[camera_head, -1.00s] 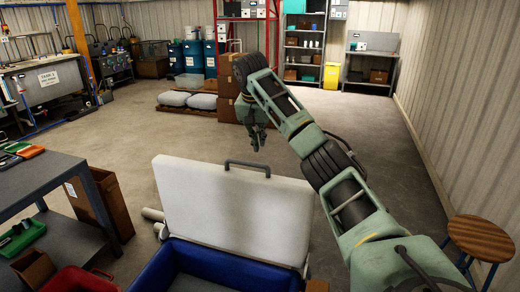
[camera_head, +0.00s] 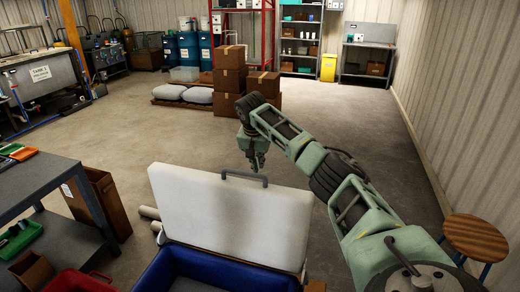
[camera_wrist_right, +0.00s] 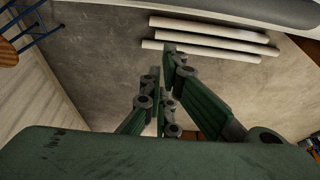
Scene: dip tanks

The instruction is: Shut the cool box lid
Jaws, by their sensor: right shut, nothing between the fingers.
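The cool box (camera_head: 225,270) is blue inside and stands open at the bottom middle of the head view. Its white lid (camera_head: 230,215) is raised upright, with a grey handle (camera_head: 245,177) on its top edge. My right gripper (camera_head: 254,166) is shut and empty. It points down and appears just behind the handle in the head view; whether it touches cannot be told. In the right wrist view its dark green fingers (camera_wrist_right: 165,110) show over the floor, and a pale edge, probably the lid, crosses the top. My left gripper is not in view.
A grey workbench (camera_head: 45,175) with trays is at the left. A brown bin (camera_head: 105,205) stands beside it, and a red crate (camera_head: 80,282) is in front. White tubes (camera_wrist_right: 215,35) lie on the floor behind the lid. A wooden stool (camera_head: 475,237) is at the right. Boxes (camera_head: 230,75) stand farther back.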

